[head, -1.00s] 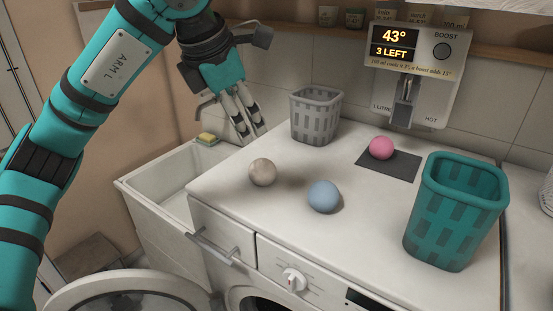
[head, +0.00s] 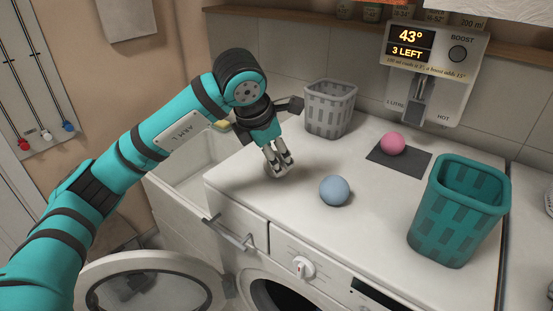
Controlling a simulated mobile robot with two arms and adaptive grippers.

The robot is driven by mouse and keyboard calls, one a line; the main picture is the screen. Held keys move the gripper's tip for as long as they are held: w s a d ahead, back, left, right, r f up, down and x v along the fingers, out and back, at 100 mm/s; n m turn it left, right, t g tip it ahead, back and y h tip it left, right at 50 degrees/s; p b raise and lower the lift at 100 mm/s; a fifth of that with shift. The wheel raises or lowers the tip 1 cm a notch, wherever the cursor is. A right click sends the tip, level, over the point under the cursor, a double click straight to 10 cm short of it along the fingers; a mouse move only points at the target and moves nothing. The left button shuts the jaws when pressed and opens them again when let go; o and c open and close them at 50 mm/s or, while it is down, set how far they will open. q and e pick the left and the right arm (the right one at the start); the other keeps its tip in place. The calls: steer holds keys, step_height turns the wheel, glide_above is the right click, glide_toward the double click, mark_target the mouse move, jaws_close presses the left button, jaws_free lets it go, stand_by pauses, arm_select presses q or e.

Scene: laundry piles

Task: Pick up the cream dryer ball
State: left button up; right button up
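My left gripper (head: 278,168) points down over the near left part of the white worktop. My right gripper is out of view.
A blue ball (head: 335,191) lies close to the right of the gripper. A pink ball (head: 392,143) sits on a dark mat (head: 414,161). A grey basket (head: 329,109) stands behind, a teal basket (head: 456,215) at right. A sink (head: 188,170) is at left.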

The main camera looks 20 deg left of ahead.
arm_select(q)
steer(key=shift+p+x, duration=0.65)
steer(key=shift+x, duration=1.25)
steer(key=shift+w, duration=0.1)
steer(key=c, duration=0.8)
steer(key=shift+o, duration=0.2)
steer(key=shift+r, duration=0.1)
